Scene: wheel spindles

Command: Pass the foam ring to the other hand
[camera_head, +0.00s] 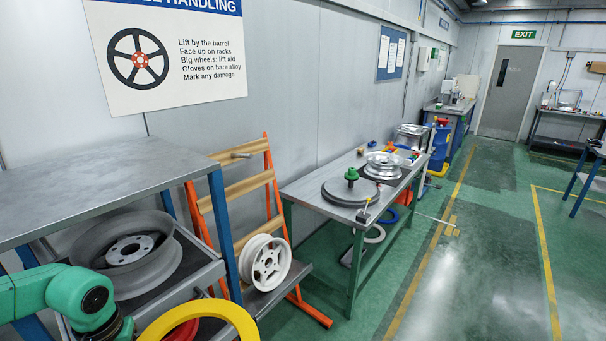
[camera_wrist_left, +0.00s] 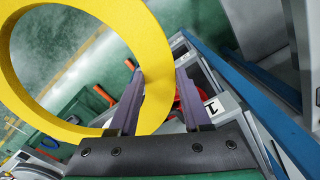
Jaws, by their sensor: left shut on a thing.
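A yellow foam ring (camera_head: 203,306) shows at the bottom edge of the head view, its lower part cut off. In the left wrist view the same ring (camera_wrist_left: 152,48) fills the upper left, with its rim between the two fingers of my left gripper (camera_wrist_left: 160,78). My left gripper is shut on the ring's rim. In the head view my green left arm comes in at the lower left, and the fingers are out of frame. My right gripper is in neither view.
A rack (camera_head: 110,158) with a grey wheel (camera_head: 150,272) stands at the left. A white wheel (camera_head: 268,262) leans on an orange-framed stand (camera_head: 279,196). A workbench (camera_head: 306,186) holds a dark disc and a silver wheel. Green floor (camera_head: 490,260) is open at the right.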

